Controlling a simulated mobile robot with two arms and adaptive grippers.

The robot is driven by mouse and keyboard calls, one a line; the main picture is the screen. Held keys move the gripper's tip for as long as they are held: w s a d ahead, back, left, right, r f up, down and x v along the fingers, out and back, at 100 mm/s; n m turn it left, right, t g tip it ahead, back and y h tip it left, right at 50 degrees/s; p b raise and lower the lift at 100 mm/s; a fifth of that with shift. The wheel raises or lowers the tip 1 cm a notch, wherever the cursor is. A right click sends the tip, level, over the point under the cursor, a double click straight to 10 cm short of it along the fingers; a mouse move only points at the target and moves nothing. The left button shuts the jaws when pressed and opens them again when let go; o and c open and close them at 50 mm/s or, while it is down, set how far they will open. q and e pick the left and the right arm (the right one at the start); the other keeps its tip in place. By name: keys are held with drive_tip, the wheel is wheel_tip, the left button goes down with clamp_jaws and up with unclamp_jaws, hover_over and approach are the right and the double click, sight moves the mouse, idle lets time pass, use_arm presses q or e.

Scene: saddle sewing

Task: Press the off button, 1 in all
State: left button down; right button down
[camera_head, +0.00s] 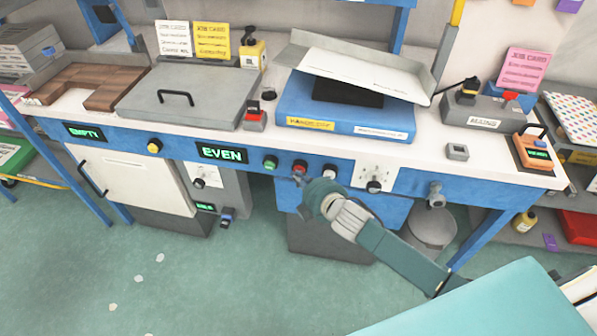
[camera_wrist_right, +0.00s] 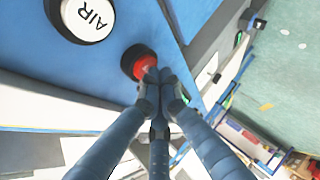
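A red button (camera_head: 299,166) with a dark collar sits on the blue front panel of the bench, between a green button (camera_head: 270,162) and a white button (camera_head: 330,171). No label is readable on the red one, so I cannot confirm it is the off button. My right gripper (camera_head: 302,183) is just below and in front of it. In the right wrist view, the right gripper's fingers (camera_wrist_right: 160,82) are drawn together and empty, with tips overlapping the edge of the red button (camera_wrist_right: 140,63). I cannot tell whether they touch it. My left gripper is out of view.
The white button reads AIR in the wrist view (camera_wrist_right: 88,16). The panel also carries a green EVEN display (camera_head: 222,153), an EMPTY display (camera_head: 84,132), a yellow button (camera_head: 155,145) and a dial plate (camera_head: 375,177). A blue scale-like box (camera_head: 300,112) stands on the bench above.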

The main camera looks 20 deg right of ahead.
drive_tip(key=shift+w+d, duration=0.15)
idle(0.4)
drive_tip(key=shift+s+a+p, duration=0.4)
drive_tip(key=shift+s+a, duration=0.1)
drive_tip(key=shift+s, duration=0.35)
drive_tip(key=s, duration=0.1)
drive_tip(key=s+a+p, duration=0.1)
drive_tip(key=s, duration=0.1)
drive_tip(key=s+a, duration=0.1)
drive_tip(key=shift+s+a, duration=0.2)
drive_tip(key=shift+a, duration=0.05)
idle(0.6)
